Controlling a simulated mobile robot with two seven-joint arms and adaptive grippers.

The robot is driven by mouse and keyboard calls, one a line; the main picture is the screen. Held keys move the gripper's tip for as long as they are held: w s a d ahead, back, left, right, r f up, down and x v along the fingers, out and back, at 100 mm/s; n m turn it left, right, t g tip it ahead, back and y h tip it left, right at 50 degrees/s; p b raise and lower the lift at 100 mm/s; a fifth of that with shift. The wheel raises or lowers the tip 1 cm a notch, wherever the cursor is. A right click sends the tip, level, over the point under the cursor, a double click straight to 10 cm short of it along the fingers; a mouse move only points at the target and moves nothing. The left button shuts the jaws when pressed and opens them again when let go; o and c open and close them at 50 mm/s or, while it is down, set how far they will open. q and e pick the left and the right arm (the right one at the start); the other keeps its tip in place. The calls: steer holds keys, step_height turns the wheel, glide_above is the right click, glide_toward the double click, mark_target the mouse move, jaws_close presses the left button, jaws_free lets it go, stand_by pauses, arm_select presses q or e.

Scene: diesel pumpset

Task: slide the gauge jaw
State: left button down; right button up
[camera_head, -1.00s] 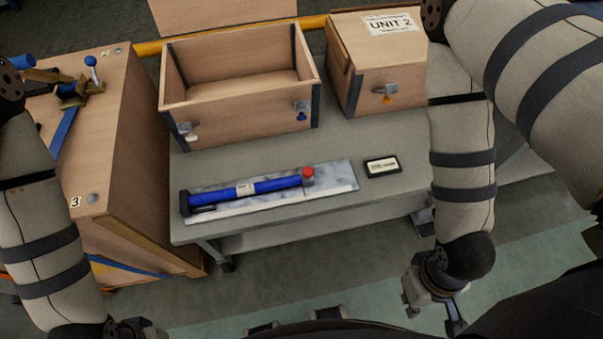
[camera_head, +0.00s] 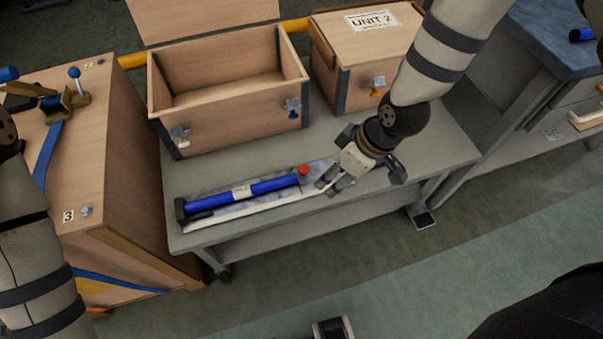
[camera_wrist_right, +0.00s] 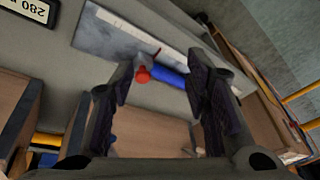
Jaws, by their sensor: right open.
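The gauge is a blue bar (camera_head: 246,190) with a red knob (camera_head: 304,170) at its right end and a black jaw-like block (camera_head: 181,211) at its left end. It lies on a mottled grey-blue plate (camera_head: 318,168) with a pale strip along its front. My right gripper (camera_head: 329,183) is open, beside the red end and over the plate's right part. In the right wrist view, the red knob (camera_wrist_right: 143,74) and blue bar (camera_wrist_right: 172,79) show between the open fingers (camera_wrist_right: 162,85). No contact is evident.
An open wooden box (camera_head: 230,120) stands behind the gauge. A closed box marked UNIT 2 (camera_head: 352,50) stands behind my right arm. A wooden cabinet (camera_head: 105,150) is at the left. A black-framed label (camera_wrist_right: 35,10) lies on the grey table (camera_head: 440,155).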

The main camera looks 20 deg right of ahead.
steer(key=n, duration=0.2)
glide_toward(305, 168)
steer(key=shift+t, duration=0.4)
steer(key=x, duration=0.2)
steer(key=b+x, duration=0.1)
steer(key=x, duration=0.2)
steer(key=b+x, duration=0.1)
steer(key=x, duration=0.2)
steer(key=shift+s+a+f, duration=0.1)
steer(key=shift+s+f, duration=0.15)
steer(key=shift+s, duration=0.15)
arm_select(q)
steer(key=shift+g, duration=0.6)
steer(key=s+f, duration=0.3)
steer(key=shift+s+a, duration=0.15)
steer(key=shift+a, duration=0.05)
arm_select(e)
steer(key=shift+r, duration=0.1)
jaws_close()
